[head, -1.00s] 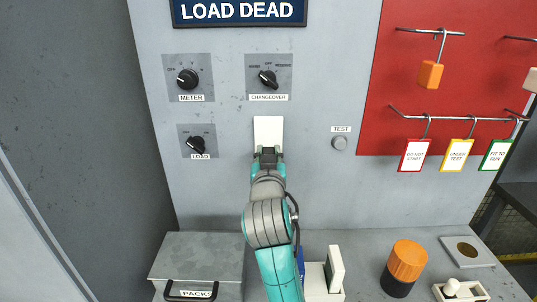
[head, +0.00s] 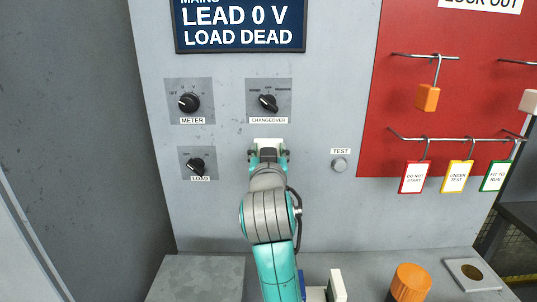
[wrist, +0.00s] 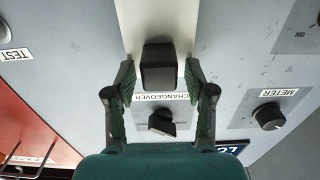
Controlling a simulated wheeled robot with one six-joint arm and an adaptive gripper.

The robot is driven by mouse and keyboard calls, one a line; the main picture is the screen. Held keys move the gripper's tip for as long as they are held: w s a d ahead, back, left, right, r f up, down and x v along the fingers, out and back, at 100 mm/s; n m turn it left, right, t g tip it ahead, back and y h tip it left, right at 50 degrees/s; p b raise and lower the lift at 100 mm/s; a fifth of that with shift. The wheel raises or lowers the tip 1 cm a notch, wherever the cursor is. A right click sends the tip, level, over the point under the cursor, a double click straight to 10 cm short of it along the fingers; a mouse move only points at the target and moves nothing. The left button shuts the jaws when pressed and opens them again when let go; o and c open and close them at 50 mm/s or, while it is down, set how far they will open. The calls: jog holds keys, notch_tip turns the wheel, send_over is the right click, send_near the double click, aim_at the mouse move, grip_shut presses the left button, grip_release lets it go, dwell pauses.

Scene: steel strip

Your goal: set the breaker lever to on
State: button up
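The breaker lever (wrist: 158,66) is a dark block on a white plate (wrist: 146,20) in the wrist view. In the head view my gripper hides the lever, and only the top of the white plate (head: 268,142) shows above it. My gripper (wrist: 158,74) is open, with one finger on each side of the lever and a visible gap on both sides. In the head view my gripper (head: 268,157) is in front of the plate, below the CHANGEOVER knob (head: 267,102). Which way the lever is set cannot be told.
The METER knob (head: 189,102) and LOAD knob (head: 196,166) are to the left, the TEST button (head: 340,164) to the right. A sign (head: 240,24) reads LEAD 0 V, LOAD DEAD. Tags hang on the red board (head: 390,110). An orange cylinder (head: 411,280) stands on the bench.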

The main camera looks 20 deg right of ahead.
jog(key=shift+f, duration=0.1)
jog(key=v, duration=1.2)
dwell(0.4)
